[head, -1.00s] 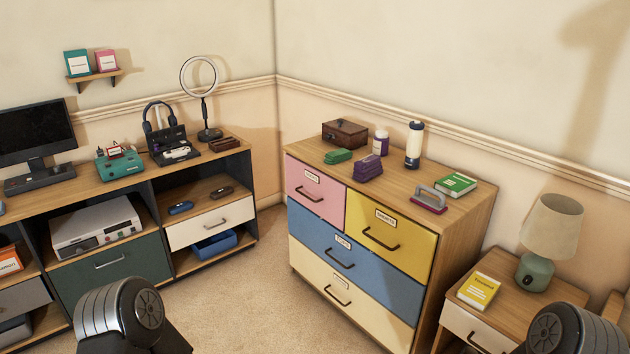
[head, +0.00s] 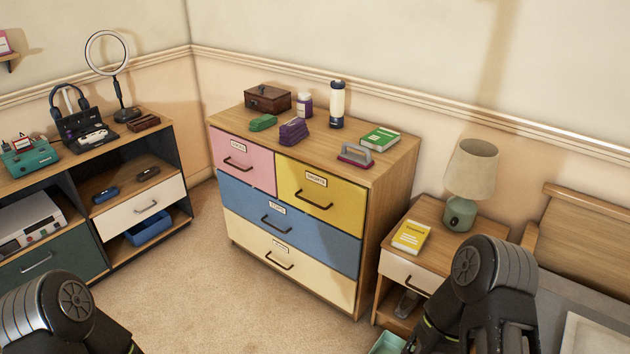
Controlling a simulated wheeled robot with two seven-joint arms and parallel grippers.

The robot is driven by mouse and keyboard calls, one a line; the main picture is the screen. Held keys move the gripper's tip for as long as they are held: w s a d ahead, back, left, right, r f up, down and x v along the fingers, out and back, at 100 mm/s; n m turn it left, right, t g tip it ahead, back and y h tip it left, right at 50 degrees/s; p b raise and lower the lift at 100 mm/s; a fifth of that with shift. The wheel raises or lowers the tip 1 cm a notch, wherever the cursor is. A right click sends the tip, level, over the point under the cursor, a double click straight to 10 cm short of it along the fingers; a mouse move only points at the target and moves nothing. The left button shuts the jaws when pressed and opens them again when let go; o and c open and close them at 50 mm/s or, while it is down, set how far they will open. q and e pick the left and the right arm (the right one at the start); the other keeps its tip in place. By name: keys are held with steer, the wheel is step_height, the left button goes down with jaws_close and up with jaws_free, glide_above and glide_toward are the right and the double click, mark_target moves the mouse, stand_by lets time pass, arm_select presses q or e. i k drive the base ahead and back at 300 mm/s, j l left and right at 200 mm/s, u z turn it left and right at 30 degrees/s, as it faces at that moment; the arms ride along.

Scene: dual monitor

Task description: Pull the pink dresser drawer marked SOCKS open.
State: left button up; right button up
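The pink drawer (head: 243,161) is at the top left of the wooden dresser (head: 386,189) in the head view. It has a small label above a dark bar handle (head: 238,164); the lettering is too small to read surely. The drawer front sits flush with the fronts around it. Beside it is a yellow drawer (head: 335,193), with a blue drawer (head: 315,224) and a cream drawer (head: 318,277) below. Parts of my two arms show at the bottom left and bottom right, well apart from the dresser. Neither gripper's fingers can be seen.
On the dresser top are a brown box (head: 268,98), a bottle (head: 304,105), a lantern (head: 337,105) and a green book (head: 380,138). A nightstand (head: 428,217) with a lamp (head: 471,172) stands right. A desk unit (head: 165,132) stands left. Carpet in front is clear.

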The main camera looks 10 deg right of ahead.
mark_target(252, 163)
steer(key=i+j+z, duration=0.45)
steer(key=i+j, duration=0.15)
steer(key=i, duration=0.35)
steer(key=i+j+z, duration=0.5)
steer(key=i+j, duration=0.3)
steer(key=j, duration=0.1)
